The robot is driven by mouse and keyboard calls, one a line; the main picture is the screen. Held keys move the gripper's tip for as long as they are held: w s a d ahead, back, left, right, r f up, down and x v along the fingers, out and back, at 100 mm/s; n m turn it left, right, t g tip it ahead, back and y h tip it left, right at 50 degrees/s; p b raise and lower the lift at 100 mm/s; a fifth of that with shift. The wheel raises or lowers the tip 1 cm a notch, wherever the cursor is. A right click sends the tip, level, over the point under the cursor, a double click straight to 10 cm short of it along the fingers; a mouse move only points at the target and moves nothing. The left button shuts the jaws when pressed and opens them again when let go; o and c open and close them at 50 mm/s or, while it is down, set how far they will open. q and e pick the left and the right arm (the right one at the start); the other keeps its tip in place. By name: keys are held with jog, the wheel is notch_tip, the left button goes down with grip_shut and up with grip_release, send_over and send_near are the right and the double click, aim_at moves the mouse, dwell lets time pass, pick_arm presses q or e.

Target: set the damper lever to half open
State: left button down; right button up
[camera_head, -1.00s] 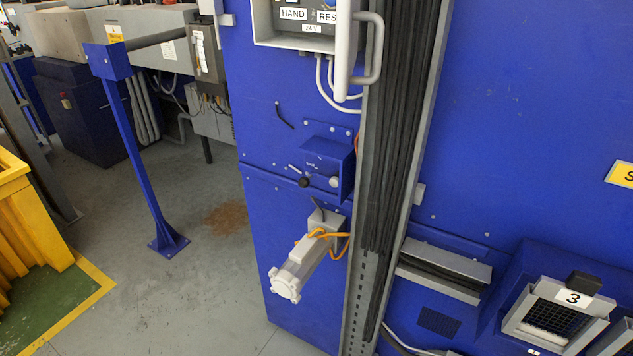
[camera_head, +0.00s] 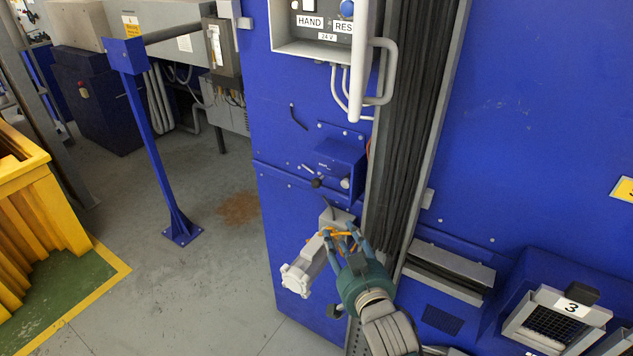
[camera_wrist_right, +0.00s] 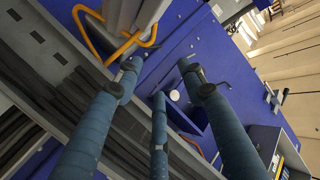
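A small blue box (camera_head: 340,160) on the blue machine panel carries a short pale rod, a black knob (camera_head: 316,183) and a pale round knob (camera_head: 345,183). I take the rod and black knob to be the damper lever; its exact setting is too small to read. My left gripper is not in view.
A dark bent handle (camera_head: 298,117) sits on the panel above the box. The grey unit (camera_head: 302,272) juts out close to my right fingers. A grey channel of black cables (camera_head: 412,130) runs just right of the box.

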jog(key=t+y, duration=0.1)
jog(key=t, duration=0.1)
send_near(317, 185)
jog(key=w, duration=0.4)
jog(key=w+a+p, duration=0.1)
jog(key=w, duration=0.2)
jog(key=w+a, duration=0.1)
jog(key=w, duration=0.3)
jog(key=shift+f, duration=0.4)
jog(key=shift+f, duration=0.1)
grip_shut()
